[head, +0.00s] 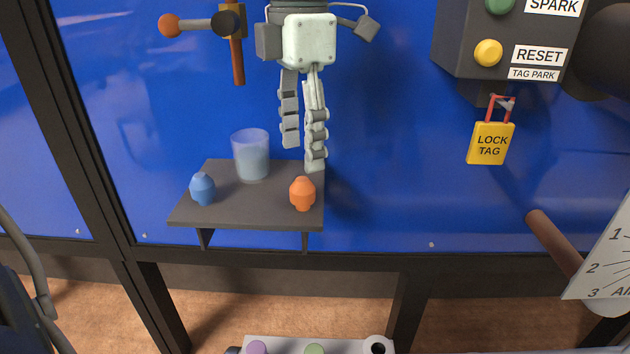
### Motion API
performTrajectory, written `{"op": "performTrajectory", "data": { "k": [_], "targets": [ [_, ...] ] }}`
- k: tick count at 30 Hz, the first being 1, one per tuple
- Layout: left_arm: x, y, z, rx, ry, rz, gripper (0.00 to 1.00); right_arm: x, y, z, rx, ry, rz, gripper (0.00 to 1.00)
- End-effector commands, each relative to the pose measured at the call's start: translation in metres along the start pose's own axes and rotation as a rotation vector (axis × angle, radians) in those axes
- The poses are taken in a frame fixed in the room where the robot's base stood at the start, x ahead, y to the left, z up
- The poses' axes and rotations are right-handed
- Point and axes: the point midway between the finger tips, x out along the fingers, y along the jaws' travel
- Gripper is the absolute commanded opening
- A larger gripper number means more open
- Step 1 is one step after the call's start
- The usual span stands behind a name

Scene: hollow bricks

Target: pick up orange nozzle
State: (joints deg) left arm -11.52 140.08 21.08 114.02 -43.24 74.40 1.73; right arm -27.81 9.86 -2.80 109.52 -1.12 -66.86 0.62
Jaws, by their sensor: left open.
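The orange nozzle (302,195) stands upright near the front right corner of a small dark shelf (250,213) on the blue wall. My left gripper (303,154) hangs with its segmented grey fingers pointing down. It is open, with nothing visible between its fingers. Its fingertips appear just above and slightly behind the nozzle in the picture, apart from it; the exact depth gap is hard to tell. My right gripper is not in view.
A blue nozzle-like piece (203,188) stands at the shelf's left, and a translucent cup (252,158) at its back. A hammer-shaped handle (200,24) is at upper left. A yellow lock tag (490,143) hangs under a button box (495,35) at right.

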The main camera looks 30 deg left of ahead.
Motion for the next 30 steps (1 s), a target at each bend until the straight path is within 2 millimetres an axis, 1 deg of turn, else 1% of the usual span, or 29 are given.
{"op": "performTrajectory", "data": {
  "k": [1,6,8,12,15,18,24,30],
  "targets": [
    [0.007,0.0,-0.001,0.0,0.002,-0.003,0.55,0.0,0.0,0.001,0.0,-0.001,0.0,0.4],
    [0.025,0.001,0.0,0.0,0.003,-0.003,0.55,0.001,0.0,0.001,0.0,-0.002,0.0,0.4],
    [0.033,0.002,0.001,0.0,0.003,-0.004,0.55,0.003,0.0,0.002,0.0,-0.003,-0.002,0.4],
    [0.055,0.006,0.003,0.001,0.004,-0.004,0.55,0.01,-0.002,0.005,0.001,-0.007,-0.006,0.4],
    [0.066,0.005,0.004,0.0,0.001,-0.003,0.55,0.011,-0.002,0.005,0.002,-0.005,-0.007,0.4],
    [0.071,0.006,0.004,0.001,0.001,-0.003,0.55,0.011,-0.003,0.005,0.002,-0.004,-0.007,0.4],
    [0.071,0.006,0.004,0.0,-0.001,-0.002,0.55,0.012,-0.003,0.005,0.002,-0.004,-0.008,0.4],
    [0.071,0.006,0.004,0.0,-0.001,-0.002,0.3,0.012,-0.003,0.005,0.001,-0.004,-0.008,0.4]
  ]
}}
